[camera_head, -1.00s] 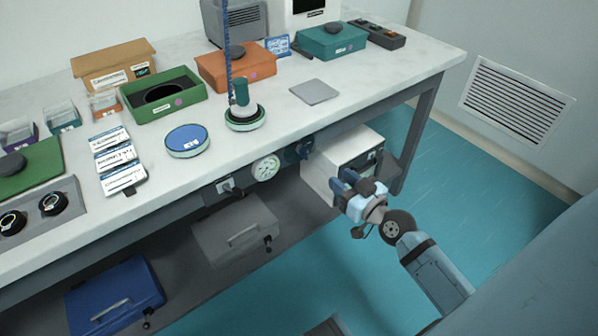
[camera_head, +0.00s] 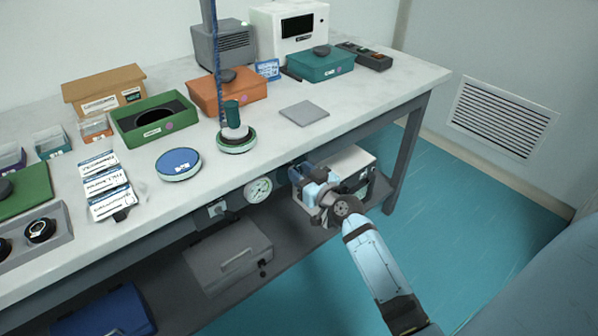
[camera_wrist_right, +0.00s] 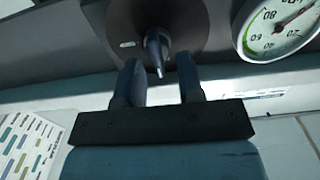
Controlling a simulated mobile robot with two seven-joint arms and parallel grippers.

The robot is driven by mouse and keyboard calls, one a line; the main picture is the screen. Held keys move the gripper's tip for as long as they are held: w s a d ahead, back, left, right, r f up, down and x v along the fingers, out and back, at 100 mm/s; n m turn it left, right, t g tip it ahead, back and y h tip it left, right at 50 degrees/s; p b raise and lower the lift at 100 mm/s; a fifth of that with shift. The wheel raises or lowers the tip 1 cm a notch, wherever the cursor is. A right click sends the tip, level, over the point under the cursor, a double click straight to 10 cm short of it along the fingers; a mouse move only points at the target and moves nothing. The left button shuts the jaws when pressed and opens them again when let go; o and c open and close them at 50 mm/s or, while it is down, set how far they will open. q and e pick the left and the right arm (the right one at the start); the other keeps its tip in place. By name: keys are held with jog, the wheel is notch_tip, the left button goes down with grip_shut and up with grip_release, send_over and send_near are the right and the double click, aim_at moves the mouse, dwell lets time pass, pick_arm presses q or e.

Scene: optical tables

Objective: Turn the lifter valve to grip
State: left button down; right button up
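The lifter valve shows in the right wrist view as a dark lever (camera_wrist_right: 157,48) on a dark round plate (camera_wrist_right: 185,22) on the table's front. My right gripper (camera_wrist_right: 158,80) is open, with a finger on either side of the lever's tip; contact cannot be told. In the head view my right gripper (camera_head: 303,174) is at the table's front edge and hides the valve. A white pressure gauge (camera_head: 258,190) sits beside it, also in the wrist view (camera_wrist_right: 277,27). The lifter's green-handled suction head (camera_head: 234,130) hangs on a blue hose over a round pad. My left gripper is not in view.
A white box (camera_head: 352,163) stands on the lower shelf just behind my right gripper. A grey case (camera_head: 228,255) and a blue case (camera_head: 108,312) are lower left. Boxes and trays cover the white tabletop (camera_head: 375,97). The teal floor at right is clear.

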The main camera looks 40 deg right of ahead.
jog(key=shift+w, duration=0.5)
grip_shut()
